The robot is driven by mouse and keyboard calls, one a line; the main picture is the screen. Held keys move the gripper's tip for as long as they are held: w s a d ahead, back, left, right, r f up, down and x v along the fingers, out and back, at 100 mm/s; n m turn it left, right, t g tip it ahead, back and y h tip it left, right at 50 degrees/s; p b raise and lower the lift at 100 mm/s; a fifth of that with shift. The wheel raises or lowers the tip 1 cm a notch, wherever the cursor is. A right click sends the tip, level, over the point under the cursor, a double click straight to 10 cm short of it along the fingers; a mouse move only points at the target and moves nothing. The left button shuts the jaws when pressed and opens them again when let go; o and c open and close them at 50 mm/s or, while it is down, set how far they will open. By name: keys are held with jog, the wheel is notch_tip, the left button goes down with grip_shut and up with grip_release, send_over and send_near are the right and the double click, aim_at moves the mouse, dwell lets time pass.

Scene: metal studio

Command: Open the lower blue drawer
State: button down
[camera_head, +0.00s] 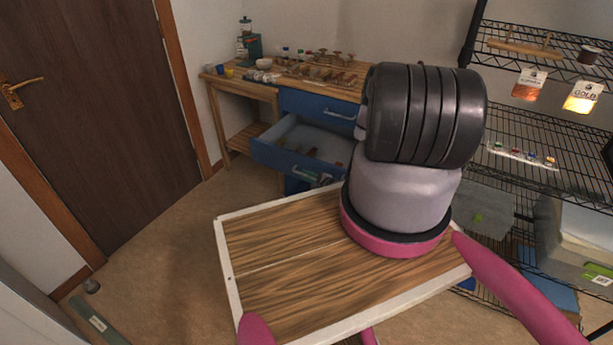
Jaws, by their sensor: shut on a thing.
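The lower blue drawer (275,155) of the wooden workbench is pulled out, and its pale inside shows, with a few small items near its right end. Its silver handle (305,174) is on the blue front, close to the left edge of my arm. The upper blue drawer (300,103) above it is shut and has a silver bar handle (340,114). My large arm links cover the right side of the bench and drawers. My gripper is hidden behind them, so I cannot see its fingers or its contact with the handle.
The bench top (265,84) holds a green grinder-like device (249,48), cups and several small tools. A brown door (85,110) is at the left. Black wire shelving (545,135) with boxes stands at the right. Carpet (165,235) is mostly clear between door and bench.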

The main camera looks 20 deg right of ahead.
jog(key=c, duration=0.9)
grip_release()
jog(key=shift+s+d, duration=0.1)
jog(key=v, duration=1)
jog(key=shift+s+r, duration=0.1)
jog(key=shift+s, duration=0.2)
